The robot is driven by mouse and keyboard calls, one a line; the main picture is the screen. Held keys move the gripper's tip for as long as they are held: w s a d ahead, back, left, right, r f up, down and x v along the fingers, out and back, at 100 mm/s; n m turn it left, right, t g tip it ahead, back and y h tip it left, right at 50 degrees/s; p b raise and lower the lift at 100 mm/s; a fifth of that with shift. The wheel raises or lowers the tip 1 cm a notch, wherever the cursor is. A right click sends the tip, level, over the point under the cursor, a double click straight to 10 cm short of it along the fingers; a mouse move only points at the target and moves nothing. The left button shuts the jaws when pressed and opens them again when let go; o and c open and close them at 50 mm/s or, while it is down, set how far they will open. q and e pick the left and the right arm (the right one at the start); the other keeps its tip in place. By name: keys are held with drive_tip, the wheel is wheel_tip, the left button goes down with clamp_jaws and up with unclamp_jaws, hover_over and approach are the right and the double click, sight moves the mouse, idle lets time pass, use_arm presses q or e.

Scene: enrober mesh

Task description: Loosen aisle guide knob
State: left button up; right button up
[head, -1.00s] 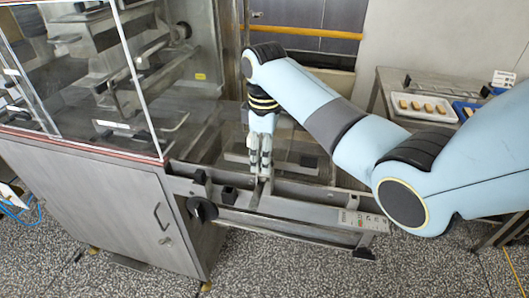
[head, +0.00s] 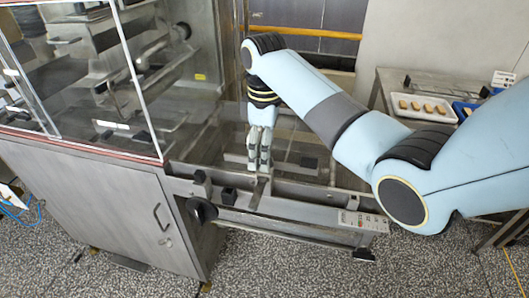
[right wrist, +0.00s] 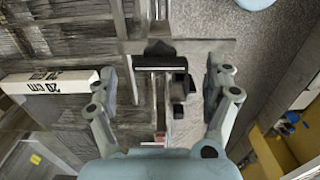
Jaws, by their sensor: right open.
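My right gripper (head: 258,168) points down over the metal frame in front of the machine; in the right wrist view its two fingers (right wrist: 163,82) are spread with nothing between them. Several black fittings sit on the frame: a round black wheel (head: 201,209), a square black knob (head: 228,195) and a smaller black piece (head: 199,176). I cannot tell which is the aisle guide knob. In the right wrist view a dark cylinder (right wrist: 160,63) and a small black block (right wrist: 178,110) lie below the open fingers, apart from them. My left gripper is not in view.
The machine cabinet (head: 95,205) with clear panels stands at left. A small control panel (head: 363,221) is on the frame's right end. A side table (head: 388,82) holds a white tray (head: 398,110) of brown pieces. A block marked 20 cm (right wrist: 20,83) lies left of the fingers.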

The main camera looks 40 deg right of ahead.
wheel_tip(320, 180, up, 6)
drive_tip(key=shift+f, duration=0.15)
idle(0.5)
